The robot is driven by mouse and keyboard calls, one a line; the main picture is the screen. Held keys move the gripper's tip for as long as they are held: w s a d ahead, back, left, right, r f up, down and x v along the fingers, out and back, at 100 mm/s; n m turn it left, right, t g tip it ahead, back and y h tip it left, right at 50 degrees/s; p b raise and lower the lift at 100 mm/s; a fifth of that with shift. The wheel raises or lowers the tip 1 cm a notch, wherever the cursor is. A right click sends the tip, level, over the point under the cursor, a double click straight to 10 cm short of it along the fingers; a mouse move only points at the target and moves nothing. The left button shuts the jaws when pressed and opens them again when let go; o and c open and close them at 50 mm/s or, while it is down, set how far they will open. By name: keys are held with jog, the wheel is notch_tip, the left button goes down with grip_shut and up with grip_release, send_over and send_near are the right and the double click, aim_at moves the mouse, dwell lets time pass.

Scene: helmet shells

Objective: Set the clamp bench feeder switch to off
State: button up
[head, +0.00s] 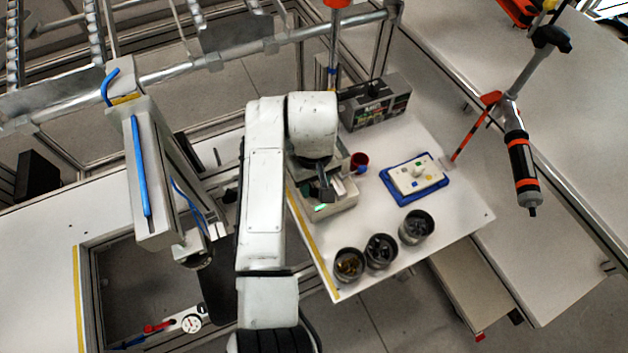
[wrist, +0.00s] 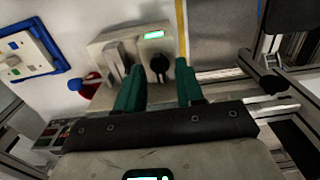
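A beige box (wrist: 110,45) with a lit green display (wrist: 154,35) lies ahead of my gripper in the wrist view; it seems to be the feeder. Its face has a dark round knob (wrist: 159,65) and a grey upright piece (wrist: 116,58); I cannot tell which is the switch or its setting. My gripper (wrist: 160,70) is open, its two green fingers on either side of the knob in the picture. I cannot tell whether they touch it. In the head view the box (head: 335,206) is partly hidden under my gripper (head: 326,186).
A blue tray (head: 389,185) with a white board and several dark cups (head: 380,251) are to the right and front. A dark grey unit (head: 375,103) stands behind. A tool (head: 521,165) hangs at the right.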

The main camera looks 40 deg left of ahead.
jog(key=shift+f, duration=0.2)
grip_shut()
dwell(0.4)
